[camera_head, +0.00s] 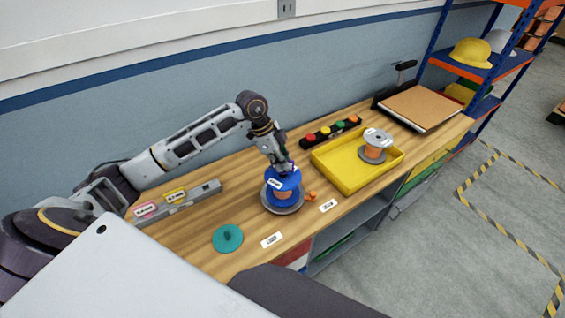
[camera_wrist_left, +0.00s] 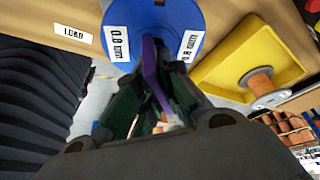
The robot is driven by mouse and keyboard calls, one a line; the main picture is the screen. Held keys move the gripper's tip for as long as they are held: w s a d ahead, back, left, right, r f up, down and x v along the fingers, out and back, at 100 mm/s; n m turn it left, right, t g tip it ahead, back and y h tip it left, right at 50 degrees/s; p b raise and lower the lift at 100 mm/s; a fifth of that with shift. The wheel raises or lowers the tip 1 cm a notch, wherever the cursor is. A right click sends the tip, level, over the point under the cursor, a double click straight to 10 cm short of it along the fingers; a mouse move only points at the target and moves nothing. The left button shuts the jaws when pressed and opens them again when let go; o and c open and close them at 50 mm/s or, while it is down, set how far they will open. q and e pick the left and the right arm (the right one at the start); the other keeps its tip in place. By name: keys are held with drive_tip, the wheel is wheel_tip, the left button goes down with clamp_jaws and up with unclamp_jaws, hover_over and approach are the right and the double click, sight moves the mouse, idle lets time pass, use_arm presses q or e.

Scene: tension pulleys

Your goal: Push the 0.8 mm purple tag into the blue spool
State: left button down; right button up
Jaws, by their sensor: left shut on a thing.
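The blue spool (camera_head: 284,182) stands on a grey round base (camera_head: 283,207) on the bench, with copper-coloured winding below its blue top. In the left wrist view, the spool's blue top (camera_wrist_left: 178,14) carries white labels reading 0.8. My left gripper (camera_head: 283,165) points down over the spool. It is shut on the purple tag (camera_wrist_left: 150,68), which extends from the fingers over the blue top. The tag's far end is at the spool's middle. I cannot tell how deep it sits. My right gripper is not in view.
A yellow tray (camera_head: 346,178) holding a grey spool (camera_head: 374,148) lies right of the blue spool. A holder (camera_head: 204,190) with pink and yellow tags stands left. A teal disc (camera_head: 227,238), an orange piece (camera_head: 311,196) and a row of coloured knobs (camera_head: 325,131) are nearby.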

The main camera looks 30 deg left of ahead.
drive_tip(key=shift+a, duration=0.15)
use_arm(q)
drive_tip(key=shift+f, duration=0.4)
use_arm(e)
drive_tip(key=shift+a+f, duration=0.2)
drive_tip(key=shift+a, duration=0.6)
use_arm(q)
drive_tip(key=shift+f+b, duration=0.2)
drive_tip(key=shift+b, duration=0.1)
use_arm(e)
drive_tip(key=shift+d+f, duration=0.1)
use_arm(q)
drive_tip(key=shift+f, duration=0.5)
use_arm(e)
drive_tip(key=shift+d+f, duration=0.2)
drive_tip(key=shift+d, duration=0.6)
use_arm(q)
drive_tip(key=shift+f, duration=0.1)
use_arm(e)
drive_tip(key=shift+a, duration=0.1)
use_arm(q)
drive_tip(key=shift+s+f, duration=0.1)
drive_tip(key=shift+f, duration=0.05)
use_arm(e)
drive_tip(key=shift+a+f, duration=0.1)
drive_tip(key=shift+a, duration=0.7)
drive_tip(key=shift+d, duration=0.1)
